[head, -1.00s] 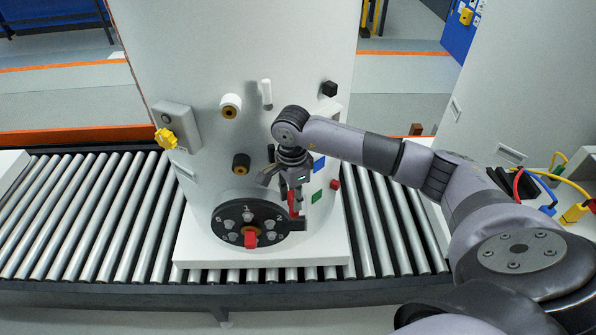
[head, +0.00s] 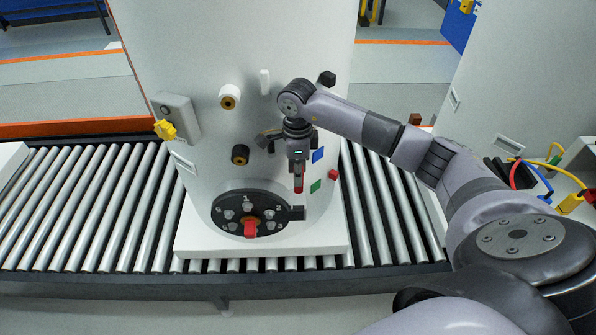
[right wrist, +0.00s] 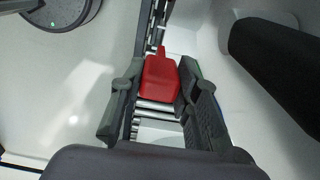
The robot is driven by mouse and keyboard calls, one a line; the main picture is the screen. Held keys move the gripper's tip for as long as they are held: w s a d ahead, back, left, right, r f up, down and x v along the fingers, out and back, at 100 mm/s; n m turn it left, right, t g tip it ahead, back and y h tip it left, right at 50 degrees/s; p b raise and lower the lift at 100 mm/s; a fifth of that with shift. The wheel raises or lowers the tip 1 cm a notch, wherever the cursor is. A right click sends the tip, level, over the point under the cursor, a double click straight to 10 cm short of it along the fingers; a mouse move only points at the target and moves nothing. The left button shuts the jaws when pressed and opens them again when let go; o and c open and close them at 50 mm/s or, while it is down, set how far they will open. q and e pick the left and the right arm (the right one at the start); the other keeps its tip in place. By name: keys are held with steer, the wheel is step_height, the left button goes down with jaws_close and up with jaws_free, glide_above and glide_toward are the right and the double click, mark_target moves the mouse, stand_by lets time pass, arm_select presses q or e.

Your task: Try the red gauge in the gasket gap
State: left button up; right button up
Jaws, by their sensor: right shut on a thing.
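The red gauge (head: 298,184) hangs pointing down from my right gripper (head: 298,168), in front of the white tank. In the right wrist view, the gauge's red body (right wrist: 158,80) sits between the two dark fingers of my right gripper (right wrist: 158,95). The dark round flange (head: 228,213) has numbers, several bolts and a red piece at its middle. The gauge is above the black block (head: 298,213) at the flange's right side and appears apart from it. The flange edge also shows at the upper left in the right wrist view (right wrist: 60,14). I cannot make out the gasket gap. My left gripper is out of view.
The white tank (head: 210,60) stands on a roller conveyor (head: 95,215). Coloured cables (head: 540,175) lie at the right.

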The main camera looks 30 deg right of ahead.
mark_target(298, 193)
steer(key=shift+f+b, duration=2.15)
steer(key=shift+f, duration=0.6)
steer(key=shift+b, duration=0.3)
steer(key=shift+f+b, duration=1.95)
steer(key=shift+f, duration=0.3)
steer(key=shift+r+p, duration=2.4)
steer(key=shift+r, duration=1.65)
